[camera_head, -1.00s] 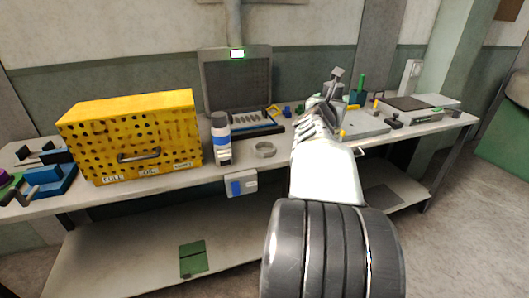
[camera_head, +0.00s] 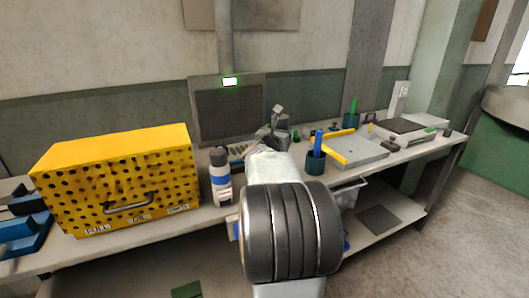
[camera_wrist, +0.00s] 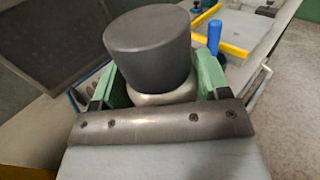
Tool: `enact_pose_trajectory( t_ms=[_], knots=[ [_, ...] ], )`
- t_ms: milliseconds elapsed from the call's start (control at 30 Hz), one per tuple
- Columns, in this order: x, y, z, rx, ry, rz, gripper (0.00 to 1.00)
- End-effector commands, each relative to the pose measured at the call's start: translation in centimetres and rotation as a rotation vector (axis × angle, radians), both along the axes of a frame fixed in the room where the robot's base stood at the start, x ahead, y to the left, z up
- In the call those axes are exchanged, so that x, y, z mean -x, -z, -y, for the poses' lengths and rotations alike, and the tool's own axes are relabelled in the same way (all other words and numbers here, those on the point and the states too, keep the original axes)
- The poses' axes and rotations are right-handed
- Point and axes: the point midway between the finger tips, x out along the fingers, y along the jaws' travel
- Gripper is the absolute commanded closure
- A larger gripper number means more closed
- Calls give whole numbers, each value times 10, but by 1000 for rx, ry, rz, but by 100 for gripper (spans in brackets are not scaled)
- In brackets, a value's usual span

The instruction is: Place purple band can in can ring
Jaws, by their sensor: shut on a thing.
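My gripper (camera_wrist: 165,88) is shut on a can with a dark grey cap (camera_wrist: 148,45) and a pale shoulder, held between green fingers in the wrist view. Its band is hidden, so I cannot tell the colour. In the head view my gripper (camera_head: 274,132) is over the bench, beyond my arm, and the can is not clear there. A white can with a blue band and dark cap (camera_head: 220,178) stands upright on the bench to the left of my arm. The can ring is hidden, probably behind my arm.
A yellow perforated box (camera_head: 115,180) stands left on the bench. Right of my arm are a dark teal cup (camera_head: 315,163) with a blue marker, a yellow bar (camera_head: 333,151) and a grey flat plate (camera_head: 362,152). A dark panel (camera_head: 228,115) stands behind.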

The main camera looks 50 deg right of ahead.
Motion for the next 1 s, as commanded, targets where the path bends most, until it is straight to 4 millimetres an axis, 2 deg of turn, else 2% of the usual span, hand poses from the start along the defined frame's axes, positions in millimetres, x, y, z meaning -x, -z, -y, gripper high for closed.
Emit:
enact_pose_trajectory(
  t_ms=[33,100,333,667,900,1000],
  knots=[
    [-12,6,-1,-1,-2,-4,90],
    [-20,20,-2,0,0,-2,90],
    [-42,44,-6,2,-2,1,90],
    [-53,57,-7,1,-4,0,90],
    [-56,86,-8,2,-3,0,90],
    [-56,91,-8,3,-4,1,90]
  ],
)
